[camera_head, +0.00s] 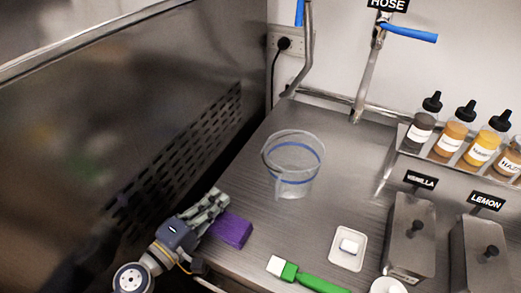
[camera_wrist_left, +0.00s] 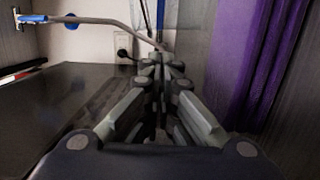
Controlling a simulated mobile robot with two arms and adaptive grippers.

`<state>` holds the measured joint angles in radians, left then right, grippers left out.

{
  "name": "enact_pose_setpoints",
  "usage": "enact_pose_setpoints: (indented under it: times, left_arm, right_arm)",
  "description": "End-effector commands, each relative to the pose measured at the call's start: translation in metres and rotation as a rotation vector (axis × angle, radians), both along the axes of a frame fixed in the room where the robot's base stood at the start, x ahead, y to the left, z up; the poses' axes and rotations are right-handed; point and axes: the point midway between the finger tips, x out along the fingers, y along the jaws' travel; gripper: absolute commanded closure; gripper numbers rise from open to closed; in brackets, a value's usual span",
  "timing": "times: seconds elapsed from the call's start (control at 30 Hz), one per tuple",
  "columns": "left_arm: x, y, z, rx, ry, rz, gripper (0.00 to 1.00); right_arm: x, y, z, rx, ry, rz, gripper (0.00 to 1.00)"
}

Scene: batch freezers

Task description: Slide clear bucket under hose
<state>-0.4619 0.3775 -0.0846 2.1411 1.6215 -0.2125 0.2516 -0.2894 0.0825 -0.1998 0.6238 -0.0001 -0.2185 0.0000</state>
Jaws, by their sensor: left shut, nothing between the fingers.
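The clear bucket (camera_head: 293,160) with blue bands stands upright on the metal counter, in the middle of the head view. Behind it, a bent metal pipe (camera_head: 306,62) comes down. A second pipe (camera_head: 367,75) with a blue handle hangs under the "HOSE" sign (camera_head: 388,4), behind and to the right of the bucket. My left gripper (camera_head: 218,196) is shut and empty, at the counter's left edge, left of and nearer than the bucket, apart from it. Its closed fingers (camera_wrist_left: 162,62) show in the left wrist view. My right gripper is not in view.
A purple block-like thing (camera_head: 232,230) lies beside my left gripper. A green-handled tool (camera_head: 307,278) and a white tray (camera_head: 348,248) are at the front. Metal bins (camera_head: 408,235) and a rack of bottles (camera_head: 452,140) stand right. A vented steel panel (camera_head: 170,150) is left.

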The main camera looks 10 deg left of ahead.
Motion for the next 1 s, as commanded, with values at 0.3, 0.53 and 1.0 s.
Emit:
enact_pose_setpoints:
  times: [0.3, 0.53, 1.0]
  left_arm:
    - [0.049, -0.024, 0.006, -0.001, -0.003, 0.001, 1.0]
    - [0.086, -0.044, 0.006, 0.0, -0.003, 0.0, 1.0]
    - [0.152, -0.079, 0.002, 0.0, -0.001, -0.001, 1.0]
  right_arm:
    - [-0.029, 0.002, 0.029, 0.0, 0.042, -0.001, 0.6]
    - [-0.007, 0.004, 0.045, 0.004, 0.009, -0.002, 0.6]
    - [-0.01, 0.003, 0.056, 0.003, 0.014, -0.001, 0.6]
